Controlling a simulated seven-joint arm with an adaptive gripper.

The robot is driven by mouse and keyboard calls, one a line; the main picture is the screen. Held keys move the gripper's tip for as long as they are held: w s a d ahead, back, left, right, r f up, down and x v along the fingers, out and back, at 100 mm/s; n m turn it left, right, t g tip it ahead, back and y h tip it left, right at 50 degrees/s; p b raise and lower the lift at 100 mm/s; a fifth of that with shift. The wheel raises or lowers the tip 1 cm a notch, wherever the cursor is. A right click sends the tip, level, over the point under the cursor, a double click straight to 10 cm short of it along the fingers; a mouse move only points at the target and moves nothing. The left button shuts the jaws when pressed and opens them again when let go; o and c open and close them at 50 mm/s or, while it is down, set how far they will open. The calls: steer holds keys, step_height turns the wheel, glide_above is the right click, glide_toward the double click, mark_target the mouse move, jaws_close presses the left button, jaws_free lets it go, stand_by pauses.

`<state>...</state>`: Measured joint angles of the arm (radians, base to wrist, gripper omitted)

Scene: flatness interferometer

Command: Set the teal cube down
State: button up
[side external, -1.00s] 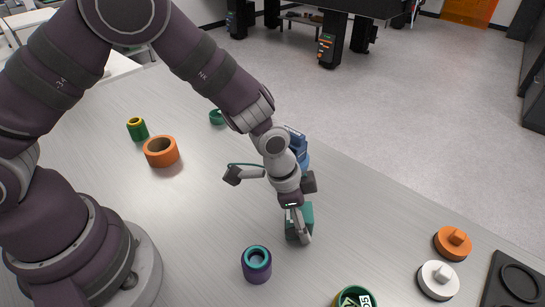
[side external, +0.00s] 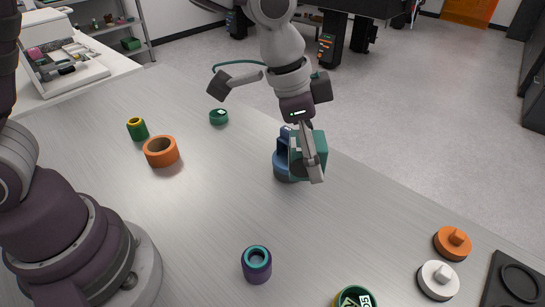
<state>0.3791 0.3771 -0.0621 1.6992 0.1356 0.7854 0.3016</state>
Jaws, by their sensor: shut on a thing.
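The teal cube (side external: 320,148) is held between the fingers of my gripper (side external: 308,160), which is shut on it. The gripper points down, and one finger covers part of the cube's near face. The cube appears raised over the grey metal table (side external: 215,215), in front of a blue object (side external: 282,163) that it partly hides. I cannot tell the exact height or whether the cube touches the blue object.
An orange ring (side external: 161,152), a green and yellow cylinder (side external: 137,129) and a small green ring (side external: 218,117) stand left. A purple and teal cylinder (side external: 257,265) is nearer. Orange (side external: 452,244) and white (side external: 437,281) knobbed discs lie right. The table's middle is clear.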

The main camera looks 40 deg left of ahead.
steer(key=w+a+n+y, duration=0.1)
steer(key=w+a+n, duration=0.45)
steer(key=a, duration=0.65)
steer(key=n+t+y, duration=0.1)
steer(key=n+y, duration=0.1)
steer(key=n, duration=0.2)
glide_above(231, 144)
steer(key=f, duration=1.4)
steer(key=shift+s+f, duration=0.2)
steer(key=shift+s, duration=0.2)
steer(key=o, duration=0.8)
steer(key=shift+f, duration=0.1)
steer(key=o, duration=0.4)
